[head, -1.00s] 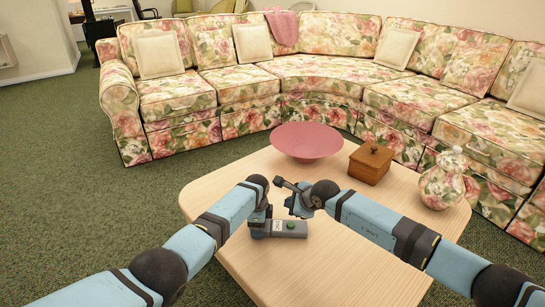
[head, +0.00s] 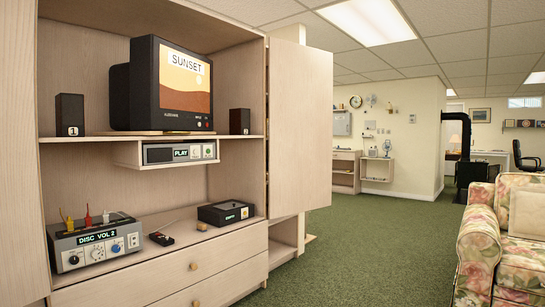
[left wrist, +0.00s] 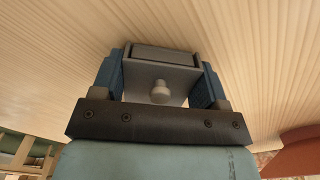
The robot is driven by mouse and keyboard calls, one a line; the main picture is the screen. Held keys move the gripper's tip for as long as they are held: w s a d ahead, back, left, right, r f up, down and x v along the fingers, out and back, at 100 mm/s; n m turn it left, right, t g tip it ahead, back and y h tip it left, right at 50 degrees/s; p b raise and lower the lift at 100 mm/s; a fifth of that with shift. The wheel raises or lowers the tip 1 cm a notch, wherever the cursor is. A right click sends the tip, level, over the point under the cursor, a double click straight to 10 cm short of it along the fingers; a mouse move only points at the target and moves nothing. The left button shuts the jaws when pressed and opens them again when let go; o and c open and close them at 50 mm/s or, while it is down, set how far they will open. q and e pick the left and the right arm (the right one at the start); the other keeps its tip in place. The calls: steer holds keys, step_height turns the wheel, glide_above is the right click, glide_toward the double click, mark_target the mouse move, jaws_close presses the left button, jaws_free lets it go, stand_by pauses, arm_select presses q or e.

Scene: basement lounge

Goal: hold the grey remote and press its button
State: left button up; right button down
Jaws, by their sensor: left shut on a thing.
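My left gripper (left wrist: 160,62) shows in the left wrist view, its two blue fingers closed on either side of a grey box-shaped thing, which looks like the grey remote (left wrist: 165,70). The remote is over or on the pale wooden table top (left wrist: 50,70); I cannot tell whether it touches it. The head view shows neither gripper nor the grey remote. My right gripper is not in view.
A wooden cabinet (head: 215,258) holds a television (head: 160,85) reading "SUNSET", a player (head: 180,152) reading "PLAY", a box (head: 97,240) reading "DISC VOL 2", and a black box (head: 226,213). Green carpet (head: 350,250) is free to the right, before a floral sofa (head: 480,240).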

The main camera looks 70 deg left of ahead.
arm_select(q)
steer(key=o, duration=1.1)
step_height(320, 180, up, 12)
